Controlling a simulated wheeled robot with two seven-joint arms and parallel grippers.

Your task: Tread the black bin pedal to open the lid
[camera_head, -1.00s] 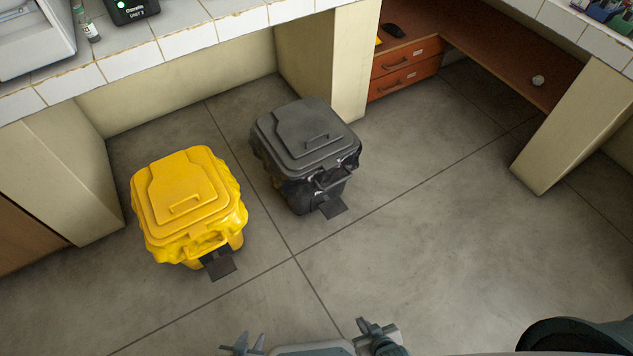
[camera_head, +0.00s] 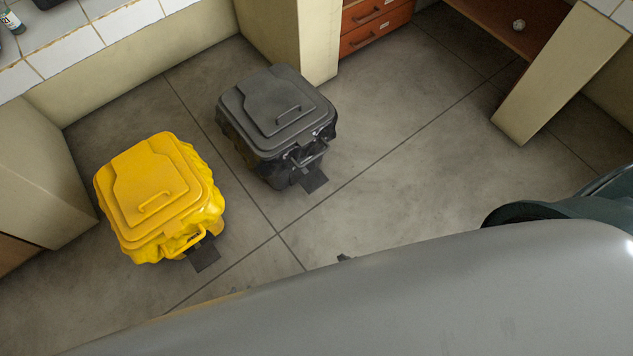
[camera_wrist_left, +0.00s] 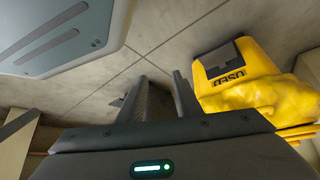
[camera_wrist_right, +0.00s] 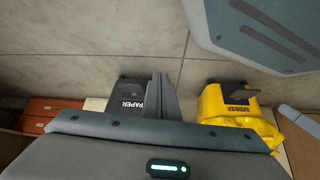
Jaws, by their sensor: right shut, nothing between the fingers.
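The black bin (camera_head: 275,125) stands on the floor with its lid down, and its dark pedal (camera_head: 312,181) sticks out low at the front. In the right wrist view the black bin (camera_wrist_right: 127,94) shows a PAPER label, partly hidden behind my right gripper. My right gripper (camera_wrist_right: 160,85) is shut and empty, in front of the bin and apart from it as far as I can tell. In the head view a large grey part of mine hides both grippers.
The yellow bin (camera_head: 160,195) stands left of the black bin, lid down, with its own dark pedal (camera_head: 204,255). A bench pillar (camera_head: 290,40) and orange drawers (camera_head: 375,25) are behind the black bin. The floor (camera_head: 400,160) to its right is clear.

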